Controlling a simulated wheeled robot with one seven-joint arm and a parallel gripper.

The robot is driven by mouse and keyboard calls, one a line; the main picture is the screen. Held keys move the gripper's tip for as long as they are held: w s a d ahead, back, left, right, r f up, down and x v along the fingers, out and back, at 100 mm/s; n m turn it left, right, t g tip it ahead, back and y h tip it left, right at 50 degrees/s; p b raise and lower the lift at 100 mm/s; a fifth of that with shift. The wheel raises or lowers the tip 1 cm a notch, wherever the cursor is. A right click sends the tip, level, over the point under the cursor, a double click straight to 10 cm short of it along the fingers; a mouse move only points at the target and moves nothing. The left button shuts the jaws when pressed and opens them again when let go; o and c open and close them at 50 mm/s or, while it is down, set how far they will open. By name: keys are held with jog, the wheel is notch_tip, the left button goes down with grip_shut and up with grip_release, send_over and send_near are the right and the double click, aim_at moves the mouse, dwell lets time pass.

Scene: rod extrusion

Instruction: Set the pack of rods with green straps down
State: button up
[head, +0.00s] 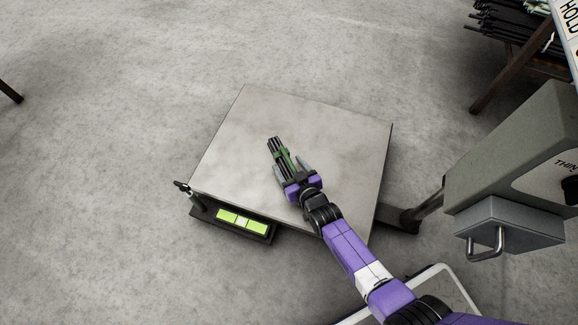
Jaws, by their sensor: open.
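The pack of rods with green straps (274,148) is a small bundle of dark rods, in the head view over the middle of a grey square platform (240,125). It appears to lie on the platform's top, though any small gap beneath it cannot be made out. My gripper (293,168) is at the near end of the pack, its open fingers on either side of it. The fingers and palm hide the near end of the rods.
A grey-green machine housing (520,150) with a metal handle stands at the right. A rack of dark rods (505,28) is at the upper right. Bare concrete floor lies left and behind.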

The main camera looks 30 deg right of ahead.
jog(key=p+v, duration=0.5)
jog(key=v, duration=0.5)
jog(key=shift+s+r+p, duration=0.2)
jog(key=shift+r+p, duration=0.1)
jog(key=shift+p, duration=0.1)
jog(key=shift+s+r, duration=0.2)
jog(key=shift+s, duration=0.5)
jog(key=shift+s, duration=0.15)
jog(key=s+r, duration=1.2)
jog(key=s, duration=0.4)
jog(key=s+r, duration=0.4)
jog(key=r, duration=0.7)
jog(key=s+r+t, duration=0.1)
jog(key=s+r, duration=0.4)
jog(key=r, duration=0.6)
jog(key=shift+s+d+r, duration=0.15)
jog(key=shift+s+r, duration=0.15)
